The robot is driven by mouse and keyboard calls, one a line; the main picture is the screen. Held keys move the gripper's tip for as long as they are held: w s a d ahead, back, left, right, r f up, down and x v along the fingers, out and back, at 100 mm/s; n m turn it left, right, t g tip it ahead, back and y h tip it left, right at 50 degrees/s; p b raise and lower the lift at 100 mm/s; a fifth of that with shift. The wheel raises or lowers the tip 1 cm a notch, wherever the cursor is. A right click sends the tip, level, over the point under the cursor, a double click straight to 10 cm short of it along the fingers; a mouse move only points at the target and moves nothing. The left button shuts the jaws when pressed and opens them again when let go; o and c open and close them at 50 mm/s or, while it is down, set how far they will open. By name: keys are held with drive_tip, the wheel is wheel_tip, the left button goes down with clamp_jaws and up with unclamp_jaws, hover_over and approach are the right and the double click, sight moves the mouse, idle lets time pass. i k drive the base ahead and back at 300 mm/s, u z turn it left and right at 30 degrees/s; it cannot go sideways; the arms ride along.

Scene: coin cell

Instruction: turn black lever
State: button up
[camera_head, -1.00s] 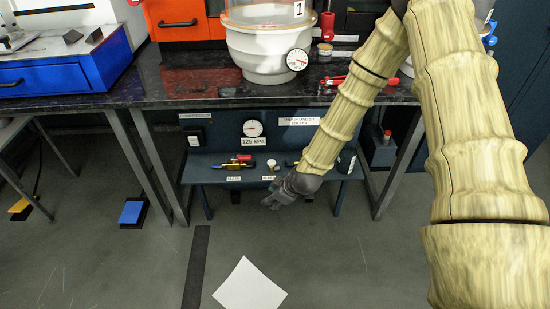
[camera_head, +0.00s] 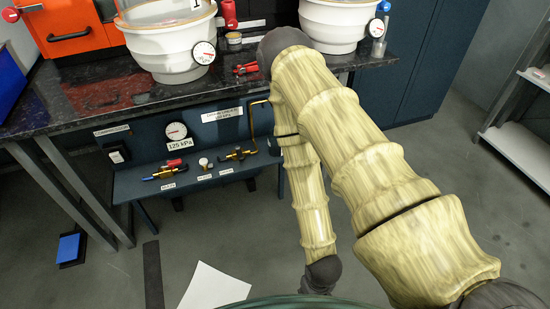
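A small brass valve (camera_head: 237,154) with what looks like a black lever on it sits on the right part of the low blue shelf (camera_head: 150,190). A thin brass pipe rises on its right. To its left are a small brass fitting with a pale round knob (camera_head: 204,162) and a brass valve with a red handle and a blue end (camera_head: 167,170). My gripper (camera_head: 316,288) is low at the bottom edge, well below and right of the shelf, apart from the valves. Only its dark grey wrist end shows clearly; its fingers cannot be made out.
A round gauge (camera_head: 176,131) is on the panel above the shelf. The dark stone bench (camera_head: 90,98) overhangs it, carrying white vessels (camera_head: 172,50). A white sheet (camera_head: 212,288) and a blue pedal (camera_head: 70,248) lie on the floor. The floor before the shelf is mostly clear.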

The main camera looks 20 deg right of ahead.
sight(241, 157)
drive_tip(key=z, duration=2.1)
drive_tip(key=k, duration=0.8)
drive_tip(key=u, duration=0.85)
drive_tip(key=i, duration=0.5)
